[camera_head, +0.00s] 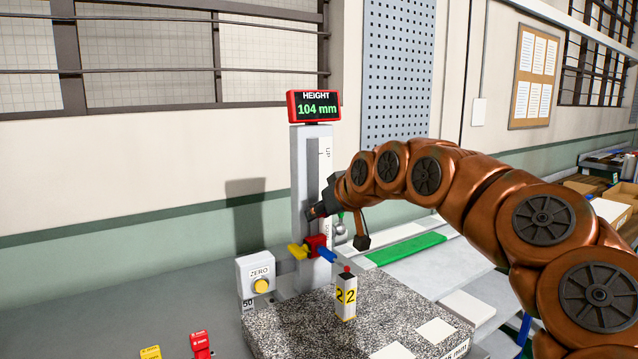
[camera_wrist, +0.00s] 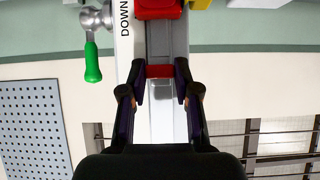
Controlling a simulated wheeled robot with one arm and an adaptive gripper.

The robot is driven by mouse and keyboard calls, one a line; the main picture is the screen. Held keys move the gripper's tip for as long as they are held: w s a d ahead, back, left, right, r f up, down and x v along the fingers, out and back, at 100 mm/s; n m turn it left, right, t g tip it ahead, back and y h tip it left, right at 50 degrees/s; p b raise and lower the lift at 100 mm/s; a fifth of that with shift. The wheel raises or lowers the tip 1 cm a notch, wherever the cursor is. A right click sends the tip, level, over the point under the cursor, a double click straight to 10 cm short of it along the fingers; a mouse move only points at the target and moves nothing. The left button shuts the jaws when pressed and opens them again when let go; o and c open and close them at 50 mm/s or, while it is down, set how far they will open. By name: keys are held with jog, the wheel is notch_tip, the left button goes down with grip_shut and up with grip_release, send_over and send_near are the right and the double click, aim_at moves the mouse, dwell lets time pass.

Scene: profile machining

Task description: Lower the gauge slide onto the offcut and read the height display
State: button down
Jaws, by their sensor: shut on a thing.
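The height gauge has a pale upright column (camera_head: 301,180) with a red display (camera_head: 314,106) on top, reading 104 mm in green. Its slide (camera_head: 316,243) is red with yellow and blue arms, low on the column. The offcut (camera_head: 346,298), a small upright block marked 2 with a red top, stands on the granite plate. The blue arm is close above and left of it; contact cannot be told. My gripper (camera_head: 319,209) is at the column above the slide's body.
The speckled granite plate (camera_head: 290,325) has white labels. A ZERO box (camera_head: 260,270) with a yellow button is left of the column. Red (camera_head: 200,345) and yellow (camera_head: 150,352) pieces lie front left. A green-handled lever (camera_wrist: 92,62) is beside the column.

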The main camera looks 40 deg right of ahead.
jog(key=shift+f+b, duration=0.5)
jog(key=shift+b, duration=0.1)
dwell(0.7)
dwell(0.6)
jog(key=c, duration=1)
grip_release()
jog(key=shift+o, duration=0.2)
jog(key=shift+s, duration=0.1)
jog(key=shift+s+b, duration=0.5)
jog(key=shift+s, duration=0.15)
jog(key=shift+s+a+b, duration=0.2)
jog(key=shift+s+b, duration=0.9)
jog(key=shift+s, duration=1.15)
